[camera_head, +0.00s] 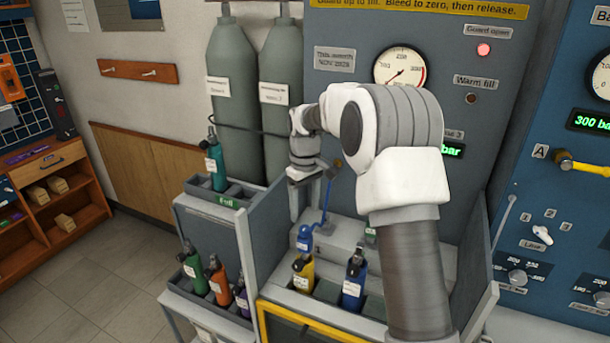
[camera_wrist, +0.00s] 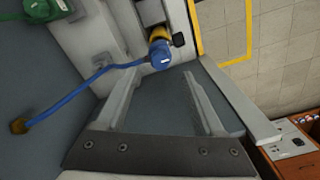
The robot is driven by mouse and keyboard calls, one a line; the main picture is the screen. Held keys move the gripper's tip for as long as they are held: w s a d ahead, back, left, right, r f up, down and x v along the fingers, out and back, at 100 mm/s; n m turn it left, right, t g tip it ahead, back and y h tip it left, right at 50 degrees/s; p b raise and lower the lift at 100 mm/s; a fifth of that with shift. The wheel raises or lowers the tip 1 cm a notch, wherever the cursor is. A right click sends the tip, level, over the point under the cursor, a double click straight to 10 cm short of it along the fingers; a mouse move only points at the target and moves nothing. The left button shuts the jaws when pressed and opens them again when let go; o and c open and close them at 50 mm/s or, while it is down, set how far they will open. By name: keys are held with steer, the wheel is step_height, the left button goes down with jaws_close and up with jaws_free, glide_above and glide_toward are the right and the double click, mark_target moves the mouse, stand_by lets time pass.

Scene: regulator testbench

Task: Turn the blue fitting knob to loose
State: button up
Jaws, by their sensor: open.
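The blue fitting knob (camera_head: 304,239) sits at the end of a blue hose (camera_head: 326,198), just above the yellow bottle (camera_head: 303,273). In the wrist view the blue knob (camera_wrist: 160,54) carries a small white mark and lies just beyond my fingertips, roughly centred between them. The hose runs from it to a brass end (camera_wrist: 19,126) on the grey panel. My gripper (camera_head: 294,214) is above the knob, its fingers apart and empty in the wrist view (camera_wrist: 163,78). I see no contact with the knob. My arm hides part of the bench.
A blue bottle (camera_head: 353,285) stands right of the yellow one. A green fitting (camera_wrist: 40,9) is nearby. A yellow-edged guard (camera_head: 310,327) crosses the front. A rack at left holds several bottles. A red lamp (camera_head: 484,49) glows below "Guard open".

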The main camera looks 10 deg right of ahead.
mark_target(305, 228)
step_height(305, 228, up, 11)
steer(key=shift+r, duration=0.2)
stand_by(0.3)
steer(key=s+r+m+t, duration=0.15)
steer(key=s+r, duration=0.25)
steer(key=s, duration=0.5)
steer(key=s+r+m+t, duration=0.1)
steer(key=s+r+t, duration=0.1)
steer(key=s+r, duration=0.5)
steer(key=s+f+m+t, duration=0.1)
steer(key=s+f, duration=0.3)
steer(key=s, duration=0.5)
steer(key=s+f+m+t, duration=0.1)
steer(key=s+f, duration=0.3)
steer(key=s, duration=0.5)
steer(key=shift+s+m, duration=0.2)
steer(key=shift+m, duration=0.45)
